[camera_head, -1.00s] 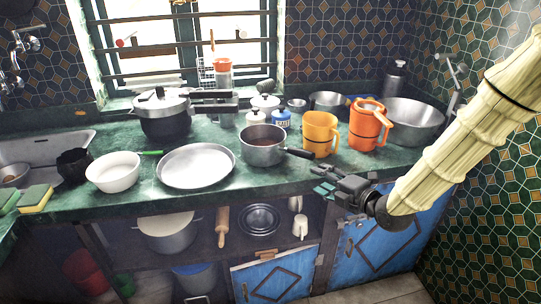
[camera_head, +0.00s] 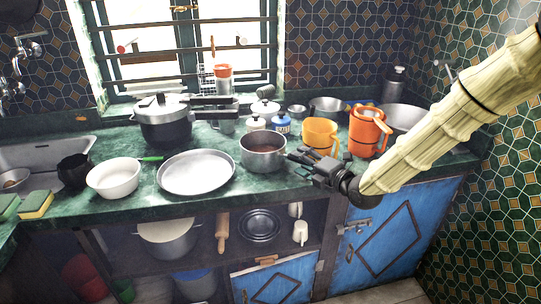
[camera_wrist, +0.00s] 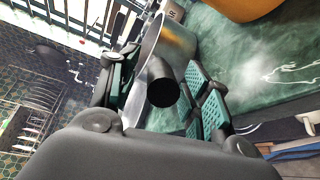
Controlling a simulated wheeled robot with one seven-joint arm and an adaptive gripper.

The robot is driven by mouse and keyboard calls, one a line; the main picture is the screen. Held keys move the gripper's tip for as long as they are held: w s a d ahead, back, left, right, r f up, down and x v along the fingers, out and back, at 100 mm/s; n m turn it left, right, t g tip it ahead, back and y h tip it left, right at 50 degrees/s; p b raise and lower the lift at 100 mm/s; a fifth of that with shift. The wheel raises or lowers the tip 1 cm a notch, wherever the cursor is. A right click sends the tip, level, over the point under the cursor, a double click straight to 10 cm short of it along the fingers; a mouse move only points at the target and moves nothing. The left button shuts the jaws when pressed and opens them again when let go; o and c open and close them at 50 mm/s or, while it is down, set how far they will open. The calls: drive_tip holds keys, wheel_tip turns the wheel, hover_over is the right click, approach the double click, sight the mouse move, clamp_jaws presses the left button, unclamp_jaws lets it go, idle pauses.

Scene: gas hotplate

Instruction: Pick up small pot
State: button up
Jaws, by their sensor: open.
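The small pot (camera_head: 263,157) is a metal saucepan standing upright on the green counter, right of the flat metal plate. Its dark handle points right, toward my gripper (camera_head: 302,164), whose fingers are at the handle and partly hide it in the head view. In the wrist view the black handle end (camera_wrist: 162,84) lies between the two open, teal-padded fingers of my gripper (camera_wrist: 160,95). The pot's metal side (camera_wrist: 150,50) shows behind the handle. I cannot tell whether a finger touches the handle.
An orange-yellow mug (camera_head: 320,134) and an orange jug (camera_head: 367,132) stand close to the right of the pot. The plate (camera_head: 196,172) is to its left. Small jars (camera_head: 282,123) stand behind. The counter's front edge runs below my gripper.

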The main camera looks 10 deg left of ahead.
sight(277, 156)
drive_tip(key=shift+x, duration=1.4)
clamp_jaws()
drive_tip(key=shift+r, duration=0.1)
